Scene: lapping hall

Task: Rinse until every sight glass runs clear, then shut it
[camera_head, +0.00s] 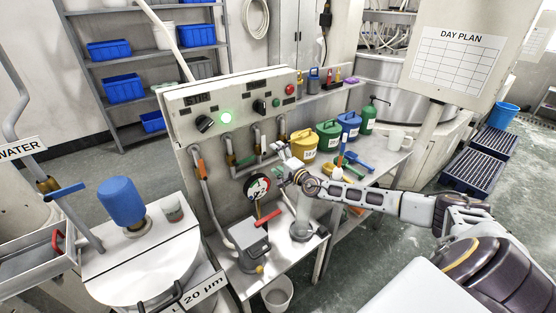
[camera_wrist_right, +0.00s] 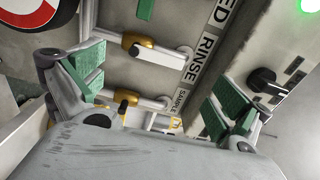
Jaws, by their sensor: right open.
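My right gripper (camera_head: 283,163) is in front of the grey valve panel (camera_head: 222,155), near its pipes. In the right wrist view its green-padded fingers (camera_wrist_right: 160,95) are spread, with nothing between the pads. Beyond them are pipes with brass valves (camera_wrist_right: 138,45) and the labels RINSE (camera_wrist_right: 201,52) and SAMPLE (camera_wrist_right: 181,100). My left gripper is not in view.
A grey box (camera_head: 248,247) stands on the bench below the panel. Coloured cans, including a yellow one (camera_head: 302,145), stand at right. A blue container (camera_head: 121,202) is on the left machine.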

